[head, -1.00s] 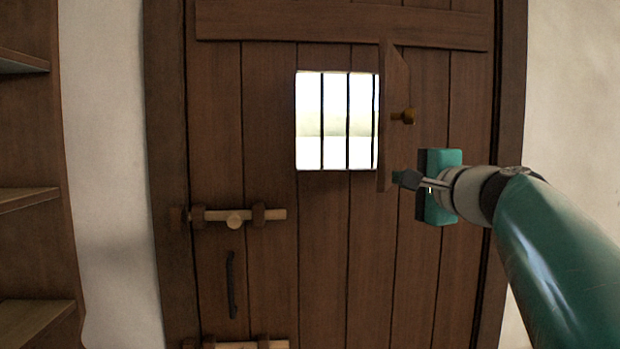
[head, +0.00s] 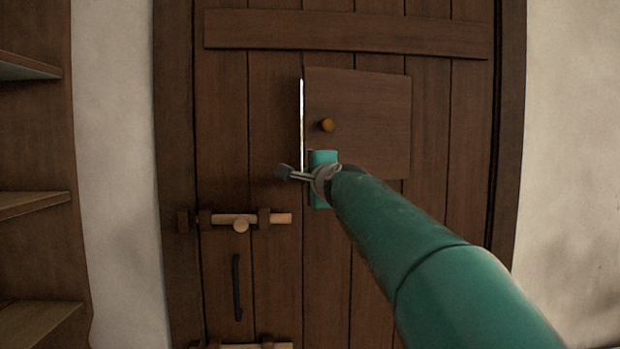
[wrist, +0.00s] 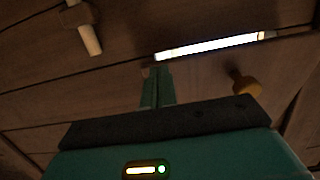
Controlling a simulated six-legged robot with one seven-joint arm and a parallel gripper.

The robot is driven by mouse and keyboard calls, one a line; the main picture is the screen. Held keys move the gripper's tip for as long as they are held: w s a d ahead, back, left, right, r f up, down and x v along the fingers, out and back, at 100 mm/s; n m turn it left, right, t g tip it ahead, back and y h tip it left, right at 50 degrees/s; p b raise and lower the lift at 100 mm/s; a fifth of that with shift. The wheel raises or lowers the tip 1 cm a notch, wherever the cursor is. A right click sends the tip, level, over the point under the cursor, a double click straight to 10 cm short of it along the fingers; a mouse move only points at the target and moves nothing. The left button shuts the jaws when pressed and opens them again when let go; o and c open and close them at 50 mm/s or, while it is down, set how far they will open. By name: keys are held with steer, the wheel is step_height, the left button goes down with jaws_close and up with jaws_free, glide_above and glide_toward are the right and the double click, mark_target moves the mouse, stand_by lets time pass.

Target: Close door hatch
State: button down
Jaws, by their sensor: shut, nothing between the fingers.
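The hatch panel (head: 370,110) is a dark wooden flap with a round knob (head: 327,125) near its left edge. It stands almost flush with the wooden door (head: 275,270), with a thin bright gap along its left side. The wrist view shows the gap (wrist: 210,46) as a bright strip, with the knob (wrist: 246,84) to its right. My gripper (head: 284,172) is shut and empty at the panel's lower left corner. In the wrist view its fingers (wrist: 157,88) point toward the end of the gap. Whether they touch the panel I cannot tell.
A wooden bolt (head: 240,220) and a dark handle (head: 237,288) are on the door below left of the hatch. Wooden shelves (head: 30,203) stand at the far left. A bare pale wall (head: 570,150) is on the right.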

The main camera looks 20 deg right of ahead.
steer(key=w, duration=1)
steer(key=shift+a, duration=0.2)
steer(key=shift+w, duration=0.1)
steer(key=shift+r, duration=0.1)
